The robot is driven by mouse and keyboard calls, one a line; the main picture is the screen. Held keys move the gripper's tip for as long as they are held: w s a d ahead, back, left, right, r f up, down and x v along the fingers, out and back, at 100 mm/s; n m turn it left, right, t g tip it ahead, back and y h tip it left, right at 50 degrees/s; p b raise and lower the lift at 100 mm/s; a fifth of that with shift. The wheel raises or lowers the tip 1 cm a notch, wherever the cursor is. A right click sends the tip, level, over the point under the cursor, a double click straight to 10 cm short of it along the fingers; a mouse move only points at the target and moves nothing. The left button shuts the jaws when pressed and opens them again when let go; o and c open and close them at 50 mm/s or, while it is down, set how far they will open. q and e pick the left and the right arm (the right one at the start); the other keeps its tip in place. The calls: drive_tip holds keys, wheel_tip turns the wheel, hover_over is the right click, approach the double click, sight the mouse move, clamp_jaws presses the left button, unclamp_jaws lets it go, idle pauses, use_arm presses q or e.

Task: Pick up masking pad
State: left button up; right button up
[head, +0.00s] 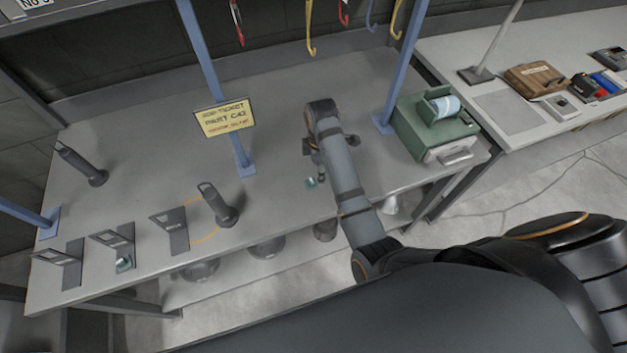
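My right arm reaches in from the lower right over the grey workbench (280,130). Its gripper (318,172) points down at the bench and is mostly hidden by my own arm, so I cannot tell whether it is open or shut. A small teal piece (311,182), possibly a masking pad, shows at the gripper's tip; I cannot tell whether it is held or touching. Another small teal piece (124,264) sits at the foot of a grey bracket (114,241) at the front left. My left gripper is not in view.
A yellow sign (225,119) hangs by a blue post (207,62). Dark upright handles (217,206) and several brackets stand on the left. A green dispenser box (432,128) stands on the right. Coloured hooks (310,30) hang at the back. The bench middle is mostly clear.

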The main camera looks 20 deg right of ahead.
wheel_tip(320, 180, up, 3)
drive_tip(key=w+a+n, duration=0.2)
drive_tip(key=w+n, duration=0.1)
drive_tip(key=p, duration=0.1)
hover_over(311, 180)
drive_tip(key=f, duration=0.3)
drive_tip(key=shift+w+d+f, duration=0.1)
drive_tip(key=shift+w+f, duration=0.25)
drive_tip(key=shift+f, duration=0.05)
drive_tip(key=shift+w+f, duration=0.1)
drive_tip(key=shift+f, duration=0.4)
drive_tip(key=f+p, duration=0.1)
drive_tip(key=f, duration=0.1)
drive_tip(key=s+f, duration=0.1)
drive_tip(key=f, duration=0.1)
drive_tip(key=shift+f+p, duration=0.1)
drive_tip(key=shift+p, duration=0.25)
drive_tip(key=shift+w+f, duration=0.1)
drive_tip(key=shift+f, duration=0.4)
drive_tip(key=c, duration=1)
